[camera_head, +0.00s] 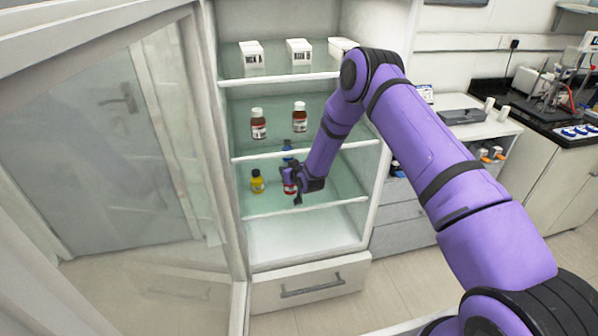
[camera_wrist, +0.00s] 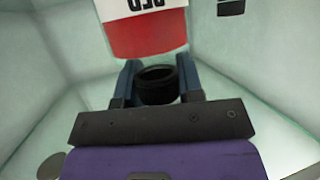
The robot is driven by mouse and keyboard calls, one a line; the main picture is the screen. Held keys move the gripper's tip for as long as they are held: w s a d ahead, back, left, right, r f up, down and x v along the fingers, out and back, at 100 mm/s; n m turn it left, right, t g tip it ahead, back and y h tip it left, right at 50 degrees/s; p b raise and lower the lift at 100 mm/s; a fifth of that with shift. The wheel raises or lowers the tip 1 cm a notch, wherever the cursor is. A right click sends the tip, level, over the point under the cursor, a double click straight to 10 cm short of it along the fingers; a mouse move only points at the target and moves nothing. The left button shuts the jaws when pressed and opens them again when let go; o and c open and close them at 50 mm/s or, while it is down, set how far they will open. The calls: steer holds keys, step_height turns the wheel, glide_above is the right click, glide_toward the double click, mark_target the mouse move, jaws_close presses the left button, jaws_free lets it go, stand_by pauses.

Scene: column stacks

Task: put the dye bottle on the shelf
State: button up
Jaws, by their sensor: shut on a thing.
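The dye bottle (camera_head: 290,187) has a red and white label and a black cap. It is at the lower glass shelf (camera_head: 315,206) inside the open cabinet, to the right of a yellow bottle (camera_head: 257,183). My gripper (camera_head: 297,179) is shut on it. In the wrist view, the fingers (camera_wrist: 158,72) are on either side of the black cap, and the label (camera_wrist: 150,30) reads RED. I cannot tell whether the bottle's base touches the shelf. A blue bottle (camera_head: 287,147) stands behind, partly hidden by my gripper.
Two brown bottles, one on the left (camera_head: 258,124) and one on the right (camera_head: 299,117), stand on the shelf above. White boxes (camera_head: 251,53) are on the top shelf. The glass door (camera_head: 100,140) is open at left. The bottom compartment (camera_head: 300,238) is bare.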

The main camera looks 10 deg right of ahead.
steer(key=shift+w+d+f, duration=0.65)
steer(key=shift+d+f, duration=0.05)
steer(key=shift+d, duration=0.2)
steer(key=shift+w+d+f, duration=0.65)
steer(key=shift+w+d, duration=0.05)
steer(key=shift+d, duration=0.25)
steer(key=shift+w+d+f, duration=0.65)
steer(key=shift+d+f, duration=0.05)
steer(key=shift+d, duration=0.2)
steer(key=o, duration=1.1)
steer(key=v, duration=1.2)
